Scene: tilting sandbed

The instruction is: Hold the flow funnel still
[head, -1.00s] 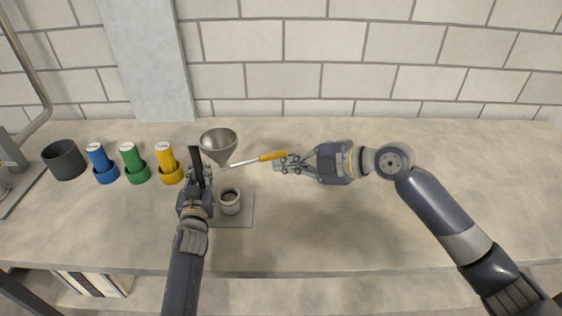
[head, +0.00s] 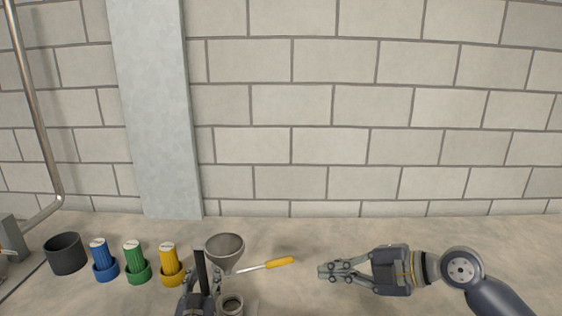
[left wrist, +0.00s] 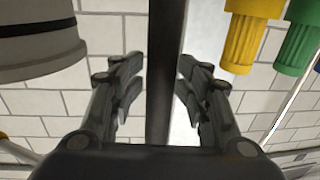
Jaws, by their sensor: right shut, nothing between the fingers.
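The grey metal funnel (head: 225,252) stands mouth up beside a black upright post (head: 200,272). A thin rod with a yellow handle (head: 279,262) reaches right from below the funnel; where the rod ends is unclear. My left gripper (head: 200,300) is at the post, partly cut off by the lower edge.
A block wall (head: 350,100) rises behind. The counter's right side is clear.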

